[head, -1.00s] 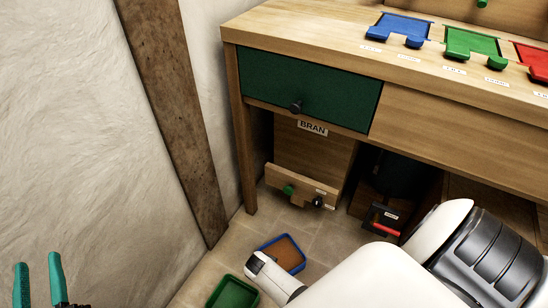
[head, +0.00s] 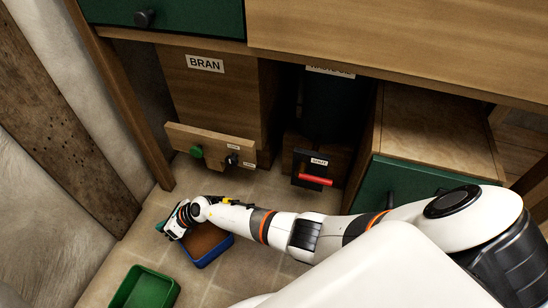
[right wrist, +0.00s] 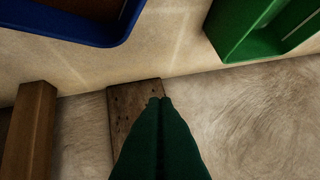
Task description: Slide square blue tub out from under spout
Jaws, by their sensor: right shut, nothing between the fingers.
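The square blue tub (head: 214,254) stands on the tiled floor in front of the bran chest and holds brown material. My right forearm and wrist cover its far side in the head view. My right gripper (head: 162,227) is low at the tub's left side, its teal fingers shut and empty. Whether they touch the tub cannot be told in the head view. In the right wrist view the shut fingers (right wrist: 160,102) point at the wall foot, with the blue tub's rim (right wrist: 100,42) at upper left, apart from the fingertips. My left gripper is out of view.
A green tub (head: 131,288) stands left and nearer, shown also in the right wrist view (right wrist: 236,40). The bran chest (head: 212,95) has a wooden front panel (head: 213,147) with knobs. A wooden post (head: 75,120) and pale wall close off the left. A red-handled slide (head: 315,180) is at right.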

